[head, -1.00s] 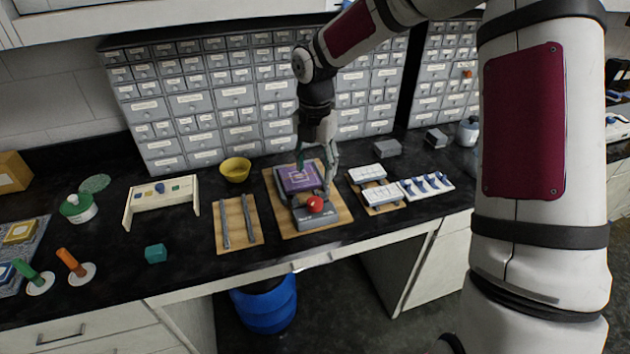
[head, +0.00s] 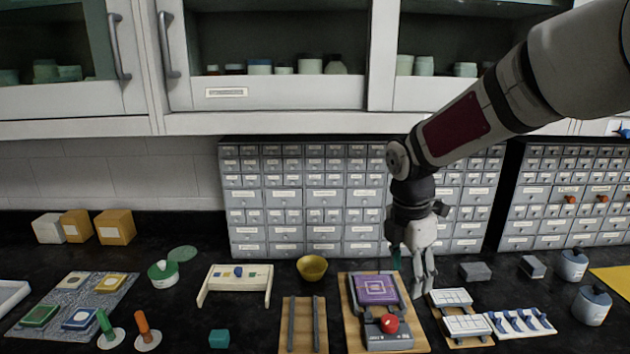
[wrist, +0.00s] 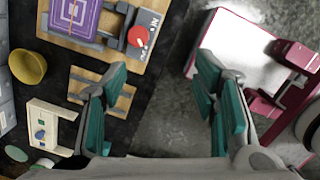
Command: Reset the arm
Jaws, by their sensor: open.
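My gripper (head: 418,280) hangs from my arm just right of the device with the purple panel (head: 375,289). Its fingers point down, and in the head view they overlap the bench area beside the device's wooden board. In the wrist view my gripper (wrist: 162,110) shows two teal-padded fingers spread wide with nothing between them. The device's red button (head: 389,323) stands clear of the fingers, and it also shows in the wrist view (wrist: 138,36).
A yellow bowl (head: 312,268), a board with two rods (head: 303,325) and a teal cube (head: 219,338) lie left of the device. White trays (head: 466,326) and a blue-clipped rack (head: 521,322) lie right. Drawer cabinets (head: 300,190) stand behind, with wall cupboards (head: 270,122) above.

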